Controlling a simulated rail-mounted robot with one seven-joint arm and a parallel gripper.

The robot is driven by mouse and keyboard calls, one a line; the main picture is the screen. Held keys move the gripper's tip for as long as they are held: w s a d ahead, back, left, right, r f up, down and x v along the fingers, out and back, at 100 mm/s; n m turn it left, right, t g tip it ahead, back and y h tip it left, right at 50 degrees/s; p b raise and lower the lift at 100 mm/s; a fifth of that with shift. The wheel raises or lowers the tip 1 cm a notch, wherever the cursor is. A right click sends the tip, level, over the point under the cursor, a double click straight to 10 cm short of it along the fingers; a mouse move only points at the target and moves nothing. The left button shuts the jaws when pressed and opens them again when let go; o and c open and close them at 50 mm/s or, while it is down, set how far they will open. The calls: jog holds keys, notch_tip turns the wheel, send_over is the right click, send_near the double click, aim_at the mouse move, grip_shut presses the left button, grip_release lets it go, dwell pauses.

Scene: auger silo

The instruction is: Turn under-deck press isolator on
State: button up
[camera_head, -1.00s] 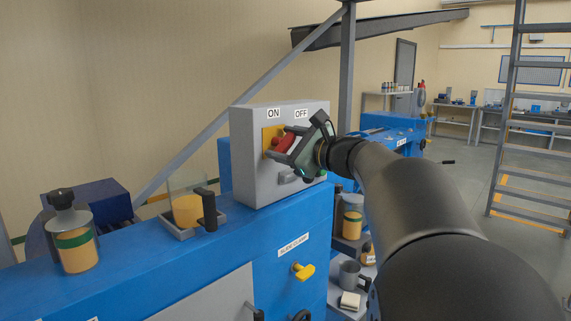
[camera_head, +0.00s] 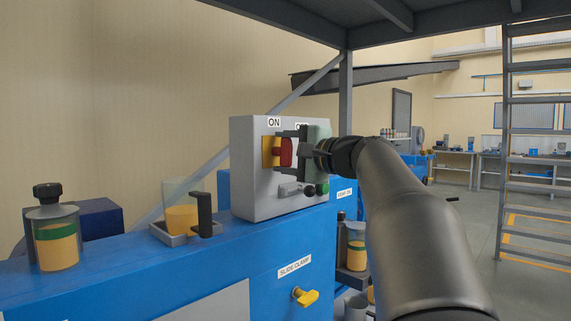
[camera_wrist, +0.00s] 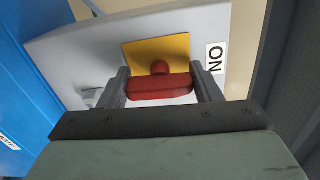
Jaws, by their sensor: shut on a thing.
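The isolator is a red rotary handle (camera_head: 286,152) on a yellow square plate (camera_head: 268,151), on the front of a grey box (camera_head: 255,190) atop the blue machine. An ON label (camera_head: 274,122) sits above the plate; the OFF label beside it is mostly hidden by my gripper. My gripper (camera_head: 285,151) is at the handle from the right. In the wrist view, my gripper (camera_wrist: 161,90) has one finger at each end of the red handle (camera_wrist: 160,87), shut on it. The yellow plate (camera_wrist: 160,50) and ON label (camera_wrist: 214,60) show behind.
A clear container with a black handle (camera_head: 203,213) and a jar (camera_head: 54,230) stand on the blue machine (camera_head: 220,245). A yellow slide clamp knob (camera_head: 306,297) is below. A dark deck (camera_head: 300,20) is overhead.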

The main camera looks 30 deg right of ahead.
jog(key=shift+o, duration=0.2)
jog(key=shift+n+b, duration=0.3)
jog(key=shift+n, duration=0.3)
jog(key=o, duration=1)
jog(key=shift+c, duration=0.2)
jog(key=shift+s, duration=0.1)
jog(key=v, duration=1.7)
jog(key=shift+s+d, duration=0.1)
jog(key=shift+d, duration=0.05)
